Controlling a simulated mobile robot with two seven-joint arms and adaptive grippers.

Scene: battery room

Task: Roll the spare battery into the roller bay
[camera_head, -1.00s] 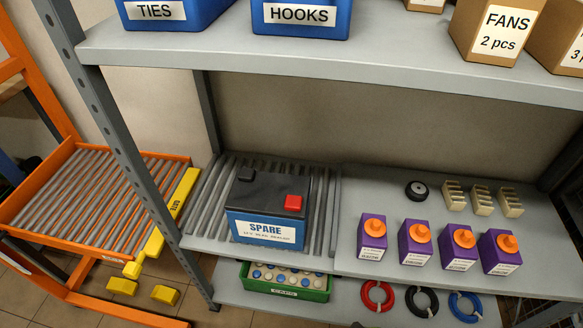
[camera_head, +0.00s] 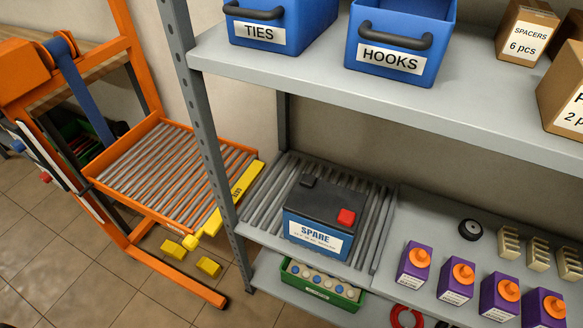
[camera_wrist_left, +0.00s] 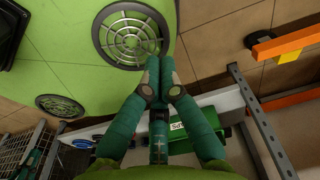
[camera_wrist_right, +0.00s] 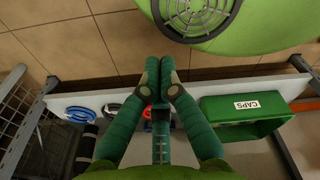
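The spare battery (camera_head: 318,218), dark-topped with a blue front, a SPARE label and a red terminal cover, stands upright on a bed of grey rollers (camera_head: 258,213) at the left of the middle shelf. An orange-framed roller tray (camera_head: 92,180) stands left of the shelf post, with a yellow bar (camera_head: 240,190) along its shelf side. I cannot tell which roller bed is the task's bay. My left gripper (camera_wrist_left: 152,72) and right gripper (camera_wrist_right: 159,72) show only in their wrist views. Both have their fingers together with nothing visible between them, away from the battery.
A grey shelf post (camera_head: 205,140) rises between tray and battery. Blue bins (camera_head: 400,40) and boxes stand on the upper shelf. Yellow blocks (camera_head: 208,266) show below the tray.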

